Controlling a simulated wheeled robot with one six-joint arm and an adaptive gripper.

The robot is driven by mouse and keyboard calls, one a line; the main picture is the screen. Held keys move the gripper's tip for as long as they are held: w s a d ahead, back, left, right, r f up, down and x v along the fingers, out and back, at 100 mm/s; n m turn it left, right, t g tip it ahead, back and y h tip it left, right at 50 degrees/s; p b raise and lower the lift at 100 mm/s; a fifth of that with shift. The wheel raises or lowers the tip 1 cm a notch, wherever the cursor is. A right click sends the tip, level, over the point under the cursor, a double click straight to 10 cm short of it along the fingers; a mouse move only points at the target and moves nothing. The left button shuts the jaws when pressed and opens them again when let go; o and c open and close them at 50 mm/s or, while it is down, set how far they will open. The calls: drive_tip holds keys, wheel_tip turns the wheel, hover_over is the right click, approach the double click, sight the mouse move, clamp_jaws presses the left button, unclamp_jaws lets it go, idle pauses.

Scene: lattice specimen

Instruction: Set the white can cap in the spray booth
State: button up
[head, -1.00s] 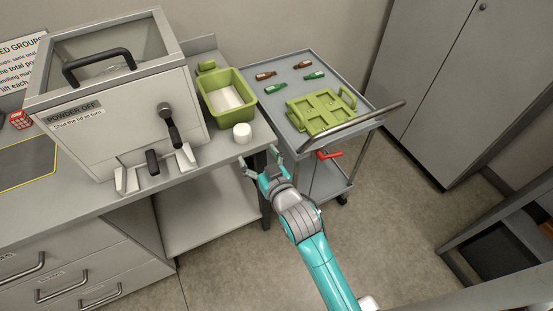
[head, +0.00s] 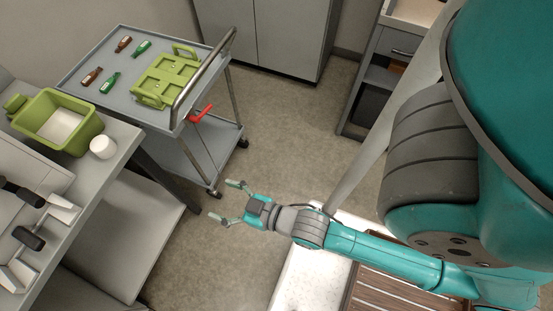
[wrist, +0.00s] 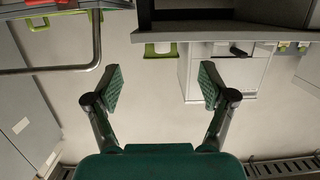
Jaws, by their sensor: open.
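The white can cap (head: 103,147) stands on the grey bench near its right edge, in front of a green bin (head: 75,146). In the wrist view, which looks upside down, a white shape that seems to be the cap (wrist: 163,47) shows against the green. The spray booth (head: 30,152) shows only in part at the left edge of the head view; its opening is out of view there. My gripper (head: 227,201) is open and empty, over the floor right of the bench and well apart from the cap. Its spread fingers also show in the wrist view (wrist: 162,88).
A grey trolley (head: 75,75) beside the bench holds several small bottles and a green crate (head: 170,76); its push handle sticks out toward my arm. Cabinets (head: 285,35) stand behind. Floor between trolley and cabinets is clear. A slatted wooden surface (head: 390,295) lies below my arm.

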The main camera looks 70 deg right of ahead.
drive_tip(key=r+v, duration=0.1)
drive_tip(key=v, duration=1.6)
drive_tip(key=shift+g, duration=0.4)
drive_tip(key=shift+o, duration=0.6)
drive_tip(key=shift+s+d+r, duration=0.1)
drive_tip(key=shift+s+r, duration=0.2)
drive_tip(key=shift+s, duration=0.25)
